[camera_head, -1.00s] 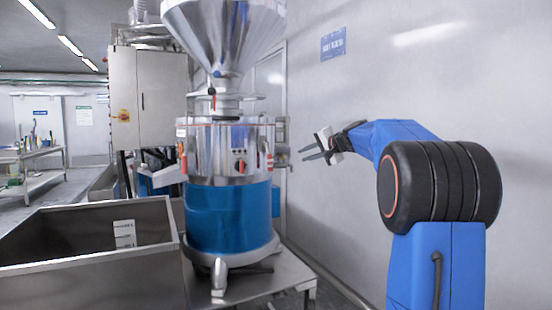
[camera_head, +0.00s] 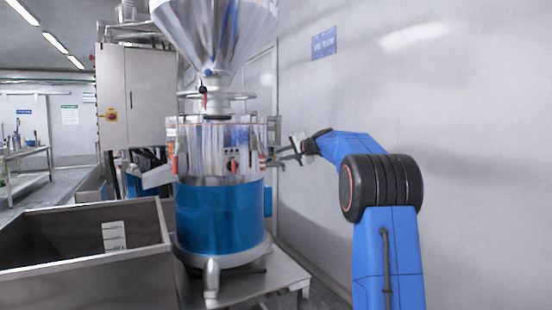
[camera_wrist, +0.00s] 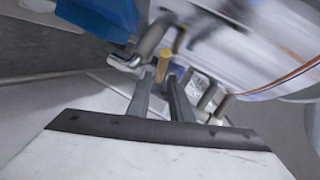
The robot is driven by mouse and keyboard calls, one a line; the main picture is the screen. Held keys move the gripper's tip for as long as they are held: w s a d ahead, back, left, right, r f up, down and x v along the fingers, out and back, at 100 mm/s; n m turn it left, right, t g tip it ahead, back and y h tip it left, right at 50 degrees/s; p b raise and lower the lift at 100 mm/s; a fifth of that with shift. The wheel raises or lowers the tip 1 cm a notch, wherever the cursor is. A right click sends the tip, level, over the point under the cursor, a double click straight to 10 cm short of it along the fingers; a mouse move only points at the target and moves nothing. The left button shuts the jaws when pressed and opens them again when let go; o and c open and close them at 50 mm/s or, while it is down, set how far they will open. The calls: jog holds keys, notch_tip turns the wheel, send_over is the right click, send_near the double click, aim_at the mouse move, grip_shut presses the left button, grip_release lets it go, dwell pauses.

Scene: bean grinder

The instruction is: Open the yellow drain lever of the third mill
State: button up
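The mill (camera_head: 222,218) has a steel hopper, a clear and steel middle section and a blue base. My gripper (camera_head: 279,158) is at its right side, at the height of the middle section. In the wrist view a small yellow handle end (camera_wrist: 164,58), likely the drain lever, shows just beyond and between the fingertips of my gripper (camera_wrist: 161,75). The two fingers are apart, with no clear contact with the yellow piece. The wrist picture is blurred. In the head view no yellow lever is visible on the mill's right side.
A steel bin (camera_head: 85,240) stands left of the mill, with a grey control cabinet (camera_head: 145,95) behind. The mill stands on a steel table (camera_head: 285,277). Metal brackets (camera_wrist: 208,95) lie close around the fingertips.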

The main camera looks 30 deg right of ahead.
aim_at(276, 156)
jog(key=shift+x, duration=2.9)
grip_shut()
